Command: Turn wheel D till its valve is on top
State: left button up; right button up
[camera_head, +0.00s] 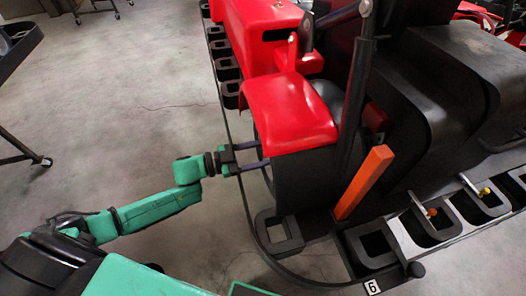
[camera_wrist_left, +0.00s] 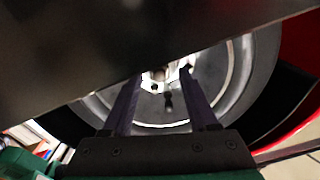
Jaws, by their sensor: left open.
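A dark wheel (camera_head: 303,180) sits under a red fender on the kart in the head view. No letter shows on it, so I cannot tell whether it is wheel D. In the left wrist view a wheel (camera_wrist_left: 236,85) with a pale rim fills the middle, partly covered by a dark panel. A small dark stub (camera_wrist_left: 168,102) shows near its hub; I cannot tell if it is the valve. My left gripper (camera_head: 265,154) is open at the wheel's left side; its two fingers (camera_wrist_left: 162,78) point at the hub area. Contact is unclear. My right gripper is not in view.
An orange post (camera_head: 363,183) stands right of the wheel. A black rail with open slots and a tag reading 6 (camera_head: 372,287) runs along the lower right. A wheeled cart (camera_head: 18,45) stands far left. The grey floor between is clear.

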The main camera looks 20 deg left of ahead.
pick_arm(q)
jog(key=shift+c, duration=0.3)
jog(key=shift+s, duration=0.1)
grip_shut()
dwell(0.9)
jog(key=shift+r+n+p, duration=0.1)
jog(key=shift+n+p, duration=0.25)
jog(key=shift+n, duration=0.05)
jog(key=shift+a, duration=0.1)
jog(key=shift+o, duration=0.3)
grip_release()
